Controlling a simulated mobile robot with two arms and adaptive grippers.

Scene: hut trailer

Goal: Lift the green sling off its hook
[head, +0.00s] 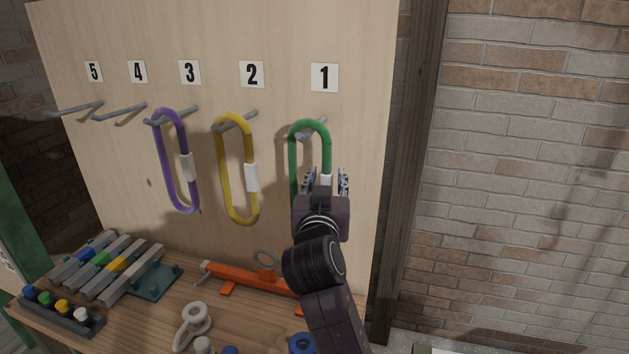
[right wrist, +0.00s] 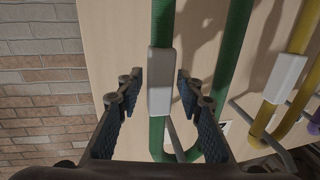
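The green sling (head: 311,124) hangs as a long loop on the hook (head: 312,129) under the number 1 plate. Its right strand carries a white sleeve (head: 326,181). My right gripper (head: 325,182) is in front of the loop's lower part and hides it in the head view. In the right wrist view, the right gripper (right wrist: 157,88) is open. The white sleeve (right wrist: 160,80) of the green sling (right wrist: 162,30) stands between its fingers, with a gap on each side. The other green strand lies outside the fingers. My left gripper is not in view.
A yellow sling (head: 222,160) hangs on hook 2 and a purple sling (head: 163,160) on hook 3. Hooks 4 and 5 are empty. Below, the wooden bench (head: 160,320) holds an orange tool (head: 250,279), a pale ring part (head: 192,326) and coloured bars. A brick wall (head: 520,180) stands right.

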